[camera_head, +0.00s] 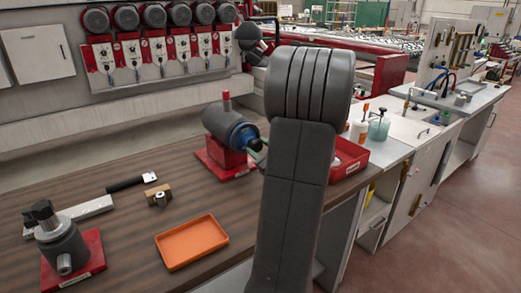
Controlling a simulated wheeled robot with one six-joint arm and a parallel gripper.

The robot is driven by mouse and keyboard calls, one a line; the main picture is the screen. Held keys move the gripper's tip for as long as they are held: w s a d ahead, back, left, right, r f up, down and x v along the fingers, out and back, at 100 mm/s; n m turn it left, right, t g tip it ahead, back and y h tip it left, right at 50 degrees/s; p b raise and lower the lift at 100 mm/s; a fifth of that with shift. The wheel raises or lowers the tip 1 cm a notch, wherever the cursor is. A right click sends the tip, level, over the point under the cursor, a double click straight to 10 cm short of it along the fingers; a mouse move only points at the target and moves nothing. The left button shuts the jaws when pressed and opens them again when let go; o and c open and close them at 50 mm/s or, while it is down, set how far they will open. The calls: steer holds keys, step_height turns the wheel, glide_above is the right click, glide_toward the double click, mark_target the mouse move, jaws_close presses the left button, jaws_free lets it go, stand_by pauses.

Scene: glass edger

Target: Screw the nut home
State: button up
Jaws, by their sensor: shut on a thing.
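A blue and dark grey cylindrical spindle unit (229,127) sits on a red base (226,167) on the bench, with a red peg on top. Its front end faces right. Narrow greenish parts beside that end look like the tips of my gripper (259,155). My arm hides most of the gripper and whatever is between its jaws. I cannot see the thread or how a nut sits on it. A small grey metal piece with a hole, perhaps a nut (160,199), lies loose by a tan block (157,190).
An orange tray (192,242) lies at the front of the bench. A grey cylinder unit on a red base (62,247) and a long tool with a black handle (126,184) are at left. A red bin (349,158) with bottles behind it is partly hidden by my arm.

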steer(key=m+p, duration=0.2)
steer(key=shift+r+p, duration=0.25)
steer(key=shift+p, duration=0.05)
steer(key=m+p, duration=0.8)
steer(key=shift+m, duration=0.3)
steer(key=m+p, duration=0.4)
steer(key=shift+a, duration=0.1)
steer(key=m, duration=0.2)
steer(key=shift+w+f+m, duration=0.1)
steer(key=shift+f+m, duration=0.15)
steer(key=shift+m, duration=0.05)
steer(key=m, duration=1)
